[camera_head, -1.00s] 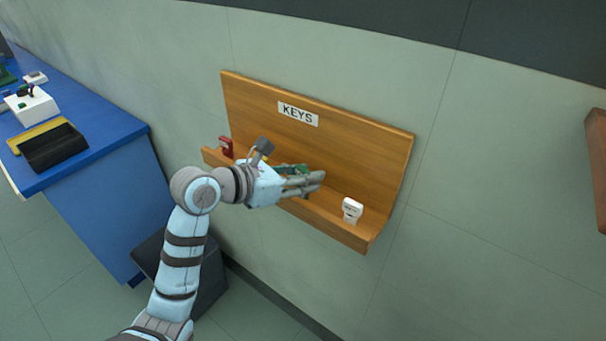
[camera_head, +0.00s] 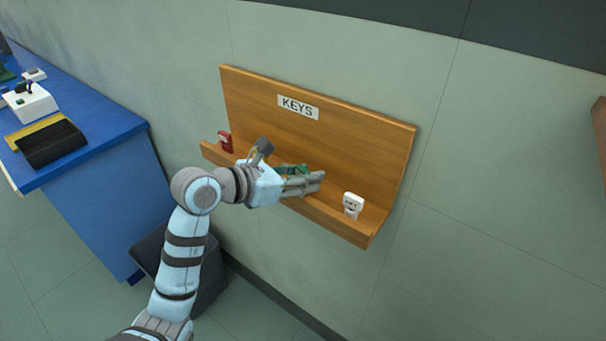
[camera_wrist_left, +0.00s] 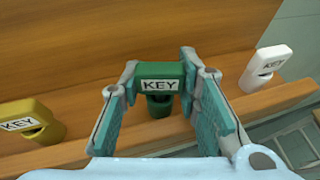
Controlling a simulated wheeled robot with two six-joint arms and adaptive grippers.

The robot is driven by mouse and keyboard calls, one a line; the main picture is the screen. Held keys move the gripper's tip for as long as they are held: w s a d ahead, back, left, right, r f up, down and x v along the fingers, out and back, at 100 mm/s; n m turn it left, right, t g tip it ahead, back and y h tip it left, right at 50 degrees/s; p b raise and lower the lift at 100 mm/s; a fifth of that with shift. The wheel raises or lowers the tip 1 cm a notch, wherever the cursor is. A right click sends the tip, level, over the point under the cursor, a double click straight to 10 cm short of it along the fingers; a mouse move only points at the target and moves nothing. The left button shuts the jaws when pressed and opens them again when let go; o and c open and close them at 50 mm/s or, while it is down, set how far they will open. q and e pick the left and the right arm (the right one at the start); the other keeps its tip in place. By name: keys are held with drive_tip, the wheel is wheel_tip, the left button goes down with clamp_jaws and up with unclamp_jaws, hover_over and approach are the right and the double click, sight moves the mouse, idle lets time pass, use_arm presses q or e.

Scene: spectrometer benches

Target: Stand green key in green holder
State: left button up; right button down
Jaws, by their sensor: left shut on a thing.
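The green key (camera_wrist_left: 161,72), with a white KEY label, is between the fingertips of my left gripper (camera_head: 312,182). The gripper is shut on it, with one finger at each side of its head. In the head view, part of the green key (camera_head: 293,169) shows behind the fingers. My right gripper is not in view.
The wooden key shelf (camera_head: 340,125) hangs on the wall. A white key (camera_head: 352,204) stands to the right and a red key (camera_head: 225,141) to the left. A yellow key (camera_wrist_left: 28,118) is left in the wrist view. A blue bench (camera_head: 100,150) stands at the left.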

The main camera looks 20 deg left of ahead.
use_arm(q)
drive_tip(key=o, duration=0.8)
drive_tip(key=shift+s+a+r+p, duration=0.15)
drive_tip(key=shift+s+a+p, duration=0.1)
drive_tip(key=shift+p, duration=0.1)
drive_tip(key=p+v, duration=0.2)
drive_tip(key=v, duration=0.8)
drive_tip(key=shift+s+a, duration=0.1)
drive_tip(key=shift+s, duration=0.05)
